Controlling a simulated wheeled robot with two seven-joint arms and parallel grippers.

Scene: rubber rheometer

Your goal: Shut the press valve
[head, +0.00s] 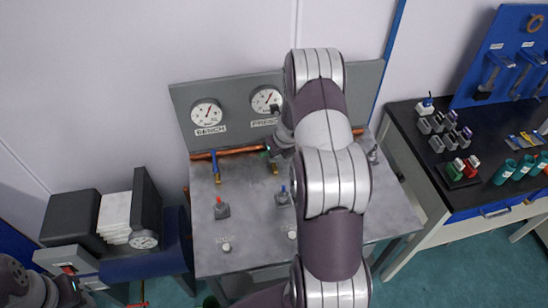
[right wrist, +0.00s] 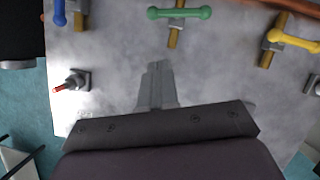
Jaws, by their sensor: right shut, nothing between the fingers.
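Under the gauge marked PRESS (head: 267,100) is a valve with a green handle (head: 266,150), partly hidden by my right arm in the head view. In the right wrist view the green handle (right wrist: 180,13) lies crosswise over its brass stem. My right gripper (right wrist: 157,68) is shut and empty, its fingertips over the grey panel, below the green handle in the picture and apart from it. My left gripper (head: 72,287) is at the lower left of the head view, far from the valves; its fingers are too unclear to read.
A blue-handled valve (head: 214,162) sits under the BENCH gauge (head: 207,113). A yellow-handled valve (right wrist: 293,40) is right of the green one. A red toggle (head: 221,208) and a blue toggle (head: 283,195) stand on the panel. A dark side bench (head: 400,130) holds bottles and small blocks.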

